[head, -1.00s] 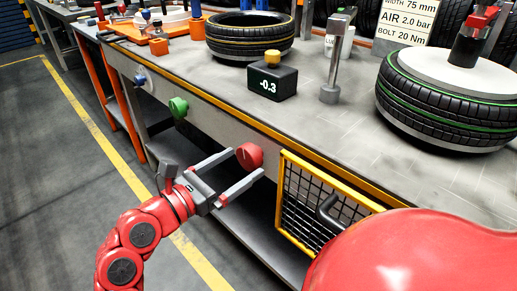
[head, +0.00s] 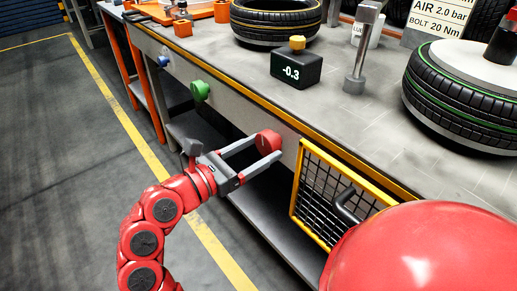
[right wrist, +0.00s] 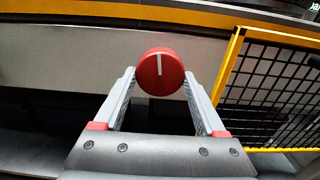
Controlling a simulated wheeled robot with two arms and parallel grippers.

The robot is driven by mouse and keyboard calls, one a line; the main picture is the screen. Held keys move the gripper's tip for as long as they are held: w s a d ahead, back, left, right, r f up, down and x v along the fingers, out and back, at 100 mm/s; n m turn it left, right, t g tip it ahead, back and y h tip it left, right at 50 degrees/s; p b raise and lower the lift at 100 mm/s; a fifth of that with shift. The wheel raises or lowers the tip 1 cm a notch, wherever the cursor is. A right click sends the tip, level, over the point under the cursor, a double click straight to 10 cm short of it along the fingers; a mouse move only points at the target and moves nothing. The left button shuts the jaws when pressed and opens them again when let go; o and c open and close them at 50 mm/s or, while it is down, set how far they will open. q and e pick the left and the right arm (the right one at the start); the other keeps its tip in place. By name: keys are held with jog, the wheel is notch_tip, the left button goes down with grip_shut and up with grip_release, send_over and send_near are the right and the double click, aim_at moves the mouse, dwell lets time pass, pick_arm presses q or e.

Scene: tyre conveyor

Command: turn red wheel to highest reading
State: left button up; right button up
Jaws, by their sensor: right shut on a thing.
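The red wheel (head: 268,142) is a round knob on the front panel of the workbench. In the right wrist view the red wheel (right wrist: 160,71) faces me, with a white mark pointing up. My right gripper (head: 267,147) is shut on it, one grey finger at each side. Its fingers also show in the right wrist view (right wrist: 161,82). A black display box (head: 296,69) with a yellow top on the bench reads -0.3. My left gripper is not in view.
A green knob (head: 200,91) and a blue knob (head: 163,62) sit further left on the panel. Tyres (head: 455,100) and a metal post (head: 360,50) stand on the bench.

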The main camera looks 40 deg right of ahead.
jog(key=shift+r+n+p, duration=0.15)
jog(key=shift+n+p, duration=0.45)
jog(key=shift+p, duration=0.05)
jog(key=n+p, duration=0.2)
jog(key=n, duration=0.1)
jog(key=shift+p, duration=0.3)
jog(key=shift+s+n+p, duration=0.1)
jog(key=shift+n+p, duration=1.4)
jog(key=shift+n, duration=0.3)
jog(key=o, duration=1.3)
